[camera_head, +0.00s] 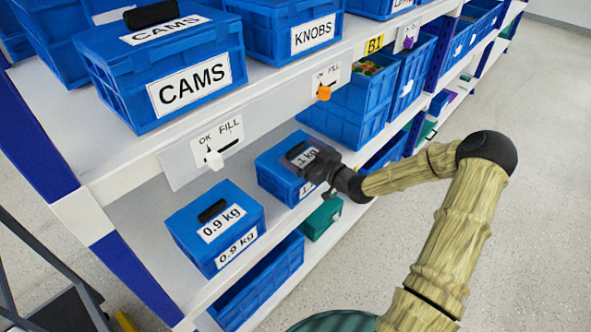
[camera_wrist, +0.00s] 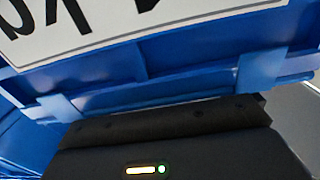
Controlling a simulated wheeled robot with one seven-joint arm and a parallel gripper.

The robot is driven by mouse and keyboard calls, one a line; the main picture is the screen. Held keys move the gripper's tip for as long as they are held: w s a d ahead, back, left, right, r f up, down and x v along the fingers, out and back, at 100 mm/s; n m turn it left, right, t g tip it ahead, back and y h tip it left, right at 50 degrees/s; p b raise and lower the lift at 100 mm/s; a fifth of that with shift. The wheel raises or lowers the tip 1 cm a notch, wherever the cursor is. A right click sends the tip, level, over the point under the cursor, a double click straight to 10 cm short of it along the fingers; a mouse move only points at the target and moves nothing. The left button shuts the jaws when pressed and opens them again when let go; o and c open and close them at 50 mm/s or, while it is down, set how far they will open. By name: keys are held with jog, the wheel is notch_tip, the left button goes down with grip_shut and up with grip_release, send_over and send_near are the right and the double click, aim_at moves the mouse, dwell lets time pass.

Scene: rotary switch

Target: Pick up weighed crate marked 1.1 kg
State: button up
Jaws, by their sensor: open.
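The blue crate (camera_head: 272,176) marked "1.1 kg" sits on the lower shelf, its labels partly covered by my gripper. My gripper (camera_head: 300,156) is at the crate's top, over its right part. It is open. In the wrist view the crate's blue side (camera_wrist: 150,75) and part of an upside-down label with "kg" (camera_wrist: 80,25) fill the picture, close to the dark gripper body (camera_wrist: 160,130). The crate's top handle is hidden, and I cannot tell whether the fingers are around it or touching it.
A blue crate marked "0.9 kg" (camera_head: 215,228) stands to the left on the same shelf. The upper shelf edge carries a white switch (camera_head: 213,158) and an orange switch (camera_head: 323,92). CAMS (camera_head: 115,75) and KNOBS (camera_head: 270,40) bins stand above. Open floor lies to the right.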

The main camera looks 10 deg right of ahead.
dwell(0.5)
jog(key=c, duration=2.1)
jog(key=shift+w+r, duration=0.1)
jog(key=shift+r, duration=0.05)
jog(key=shift+c, duration=0.2)
